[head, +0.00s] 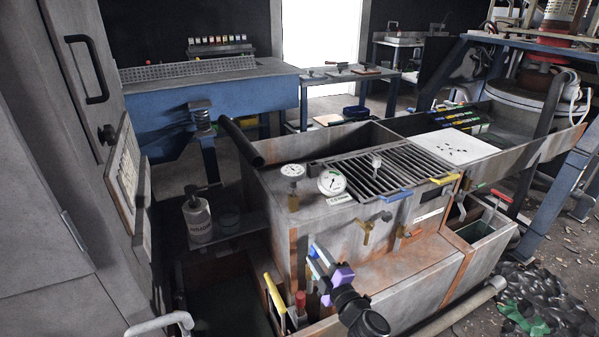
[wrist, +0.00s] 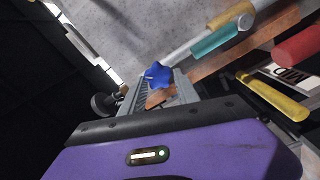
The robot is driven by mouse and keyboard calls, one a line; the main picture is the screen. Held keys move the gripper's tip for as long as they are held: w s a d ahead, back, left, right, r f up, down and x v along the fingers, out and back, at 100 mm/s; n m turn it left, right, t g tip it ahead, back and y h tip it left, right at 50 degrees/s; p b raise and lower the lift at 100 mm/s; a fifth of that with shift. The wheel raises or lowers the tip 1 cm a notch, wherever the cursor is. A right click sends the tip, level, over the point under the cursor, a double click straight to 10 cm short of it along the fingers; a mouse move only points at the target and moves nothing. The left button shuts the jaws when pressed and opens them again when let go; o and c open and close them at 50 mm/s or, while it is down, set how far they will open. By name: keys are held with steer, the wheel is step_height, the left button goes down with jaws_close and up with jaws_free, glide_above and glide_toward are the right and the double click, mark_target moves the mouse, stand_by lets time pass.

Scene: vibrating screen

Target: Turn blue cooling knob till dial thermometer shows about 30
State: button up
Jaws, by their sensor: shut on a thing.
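The blue cooling knob (wrist: 158,74), star-shaped with a small pale mark, shows at my fingertips in the wrist view. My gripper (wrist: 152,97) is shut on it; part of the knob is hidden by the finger. In the head view my purple-and-grey gripper (head: 322,266) is at the front left face of the grey metal tank, and it hides most of the knob there. Two round white dials stand on the tank top: a larger one (head: 331,182) with a green band and a label below, and a smaller one (head: 293,170). Their readings are too small to tell.
A yellow handle (head: 274,292) and a red handle (head: 300,301) stand close to my gripper; they also show at the right in the wrist view. A brass tap (head: 368,230) sticks out of the tank front. A grey cabinet (head: 60,200) is at the left.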

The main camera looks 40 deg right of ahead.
steer(key=o, duration=0.9)
steer(key=p+v, duration=0.1)
steer(key=v, duration=0.5)
steer(key=shift+o, duration=1.3)
